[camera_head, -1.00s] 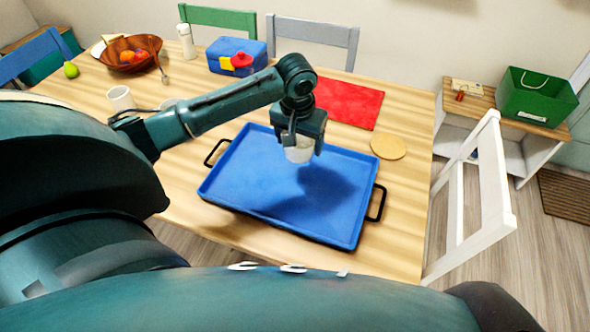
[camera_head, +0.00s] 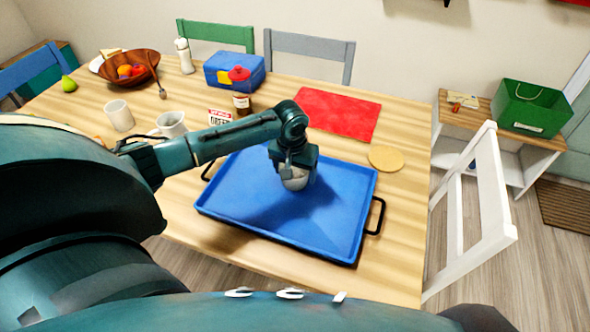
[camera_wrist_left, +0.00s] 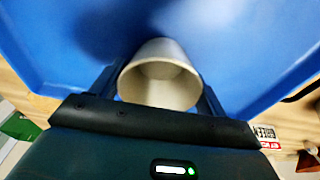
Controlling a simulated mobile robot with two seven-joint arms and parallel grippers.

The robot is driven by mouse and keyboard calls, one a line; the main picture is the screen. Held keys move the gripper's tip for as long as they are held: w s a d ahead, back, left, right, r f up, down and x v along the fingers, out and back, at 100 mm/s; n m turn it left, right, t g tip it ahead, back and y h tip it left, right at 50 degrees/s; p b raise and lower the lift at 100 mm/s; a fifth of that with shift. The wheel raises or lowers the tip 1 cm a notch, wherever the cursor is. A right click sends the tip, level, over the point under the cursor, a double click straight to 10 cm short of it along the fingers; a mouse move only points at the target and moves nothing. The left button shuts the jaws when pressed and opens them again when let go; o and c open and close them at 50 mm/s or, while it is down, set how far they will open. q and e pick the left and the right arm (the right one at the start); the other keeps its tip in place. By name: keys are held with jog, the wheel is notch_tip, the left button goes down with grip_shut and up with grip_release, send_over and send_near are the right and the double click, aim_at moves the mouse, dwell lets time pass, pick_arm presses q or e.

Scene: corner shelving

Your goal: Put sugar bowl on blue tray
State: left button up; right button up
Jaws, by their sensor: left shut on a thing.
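The sugar bowl (camera_head: 296,183) is a small pale, off-white bowl. My left gripper (camera_head: 294,174) is shut on it and points down over the middle of the blue tray (camera_head: 240,185). The bowl is low over the tray; I cannot tell whether its base touches the surface. In the left wrist view, the open-topped, empty-looking bowl (camera_wrist_left: 160,78) sits between the dark fingers, with the blue tray (camera_wrist_left: 245,40) behind it. The tray has dark handles at its left and right ends and holds nothing else that I can see. My right gripper is not in view.
Left of the tray stand two pale cups (camera_head: 119,115) (camera_head: 171,124). Behind it are a small dark jar (camera_head: 242,104), a blue box (camera_head: 234,72) and a red mat (camera_head: 340,113). A round tan coaster (camera_head: 386,158) lies to the right. The tray's right half is clear.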

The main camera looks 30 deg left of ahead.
pick_arm(q)
jog(key=o, duration=1.1)
jog(key=r, duration=0.4)
jog(key=s+r, duration=0.1)
jog(key=r, duration=0.3)
jog(key=r+p, duration=0.1)
jog(key=r, duration=0.3)
jog(key=shift+s+d, duration=0.2)
jog(key=shift+s, duration=0.2)
